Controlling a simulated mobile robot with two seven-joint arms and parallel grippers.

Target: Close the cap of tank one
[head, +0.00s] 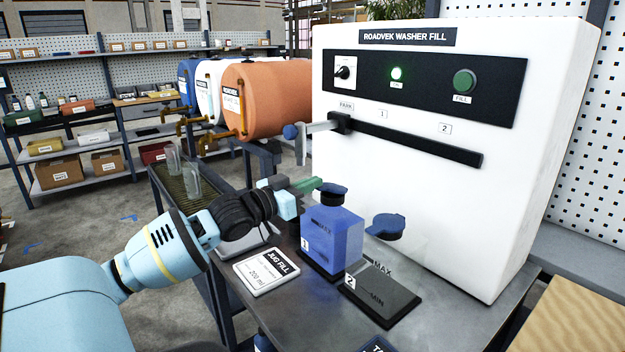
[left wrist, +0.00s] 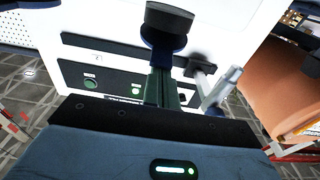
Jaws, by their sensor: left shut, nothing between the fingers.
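Tank one (head: 333,243) is the blue tank with label 1, standing upright on a dark base on the metal bench. The cap also shows as a dark round piece in the left wrist view (left wrist: 174,18). My left gripper (head: 313,184) is shut and empty, its green fingertips beside the cap's left edge. Contact is unclear. In the left wrist view the fingers (left wrist: 163,82) point toward the cap. My right gripper is not in view.
Clear tank two (head: 383,268) with its blue cap (head: 386,227) stands to the right. The white washer-fill machine (head: 450,170) rises behind, with a nozzle arm (head: 316,128) at PARK. A jug-fill card (head: 266,270) lies at front left. Clear cups (head: 192,181) stand further left.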

